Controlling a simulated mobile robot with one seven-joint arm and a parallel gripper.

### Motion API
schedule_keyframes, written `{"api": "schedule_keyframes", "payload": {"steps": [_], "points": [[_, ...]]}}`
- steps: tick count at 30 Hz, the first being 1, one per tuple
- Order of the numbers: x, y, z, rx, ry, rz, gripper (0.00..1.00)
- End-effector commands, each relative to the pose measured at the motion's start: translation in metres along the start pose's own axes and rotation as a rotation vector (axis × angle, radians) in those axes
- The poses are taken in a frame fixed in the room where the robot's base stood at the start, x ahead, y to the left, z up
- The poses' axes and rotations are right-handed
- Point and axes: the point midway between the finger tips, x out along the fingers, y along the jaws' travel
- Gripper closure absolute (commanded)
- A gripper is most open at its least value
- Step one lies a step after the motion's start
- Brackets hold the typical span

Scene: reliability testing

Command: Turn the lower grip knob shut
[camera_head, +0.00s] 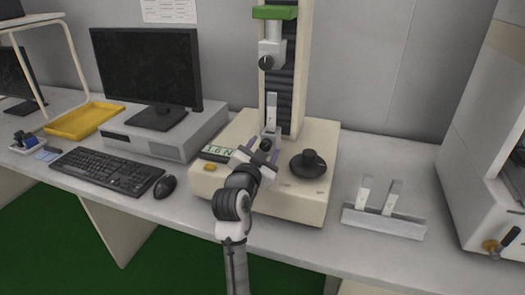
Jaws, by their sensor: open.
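The testing machine (228,188) stands on the bench with a tall column. Its lower grip (271,129) is a light grey block low in front of the column. The dark round lower grip knob (266,145) faces me and is partly hidden by my gripper. My gripper (263,151) is open at the knob, with one finger to each side of it. I cannot tell whether the fingers touch the knob. A pale strip (271,108) stands upright at the lower grip. The upper grip (271,48) with its own dark knob (266,62) is well above.
A black disc with a short post (309,162) sits on the machine base, right of my gripper. A small display (218,151) reads about 1.6 N. A rack (383,222) holding two pale strips is further right. A mouse (166,187) and keyboard (105,172) lie left.

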Motion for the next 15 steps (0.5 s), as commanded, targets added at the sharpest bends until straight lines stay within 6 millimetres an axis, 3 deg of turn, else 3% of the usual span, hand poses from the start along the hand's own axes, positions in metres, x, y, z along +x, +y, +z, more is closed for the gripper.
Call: {"api": "schedule_keyframes", "payload": {"steps": [7, 15], "points": [[-0.021, 0.0, 0.002, 0.0, 0.001, -0.002, 0.48], [-0.082, 0.001, 0.002, 0.001, 0.001, -0.003, 0.48]]}}
